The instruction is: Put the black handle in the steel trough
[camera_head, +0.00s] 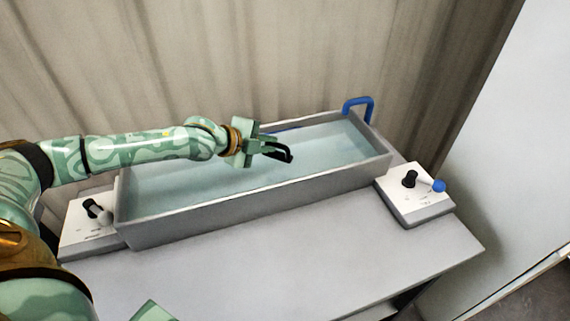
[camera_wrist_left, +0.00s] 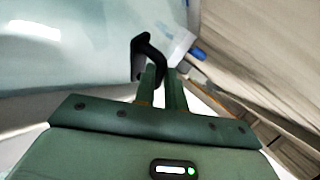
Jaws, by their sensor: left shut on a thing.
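My left gripper (camera_head: 268,147) reaches in from the left over the steel trough (camera_head: 260,201). It is shut on the black handle (camera_head: 284,155), a bent dark piece. In the left wrist view the black handle (camera_wrist_left: 150,48) sticks out past the fingertips (camera_wrist_left: 162,80). The trough is long and grey and holds pale blue liquid (camera_head: 320,150). The handle appears above the liquid; I cannot tell how high, or whether it touches. My right gripper is not in view.
A blue handle (camera_head: 371,108) stands at the trough's far right end. White control boxes with knobs flank the trough, one at left (camera_head: 80,238) and one at right (camera_head: 415,205). The grey table (camera_head: 290,250) is clear in front. A beige curtain (camera_head: 230,60) hangs behind.

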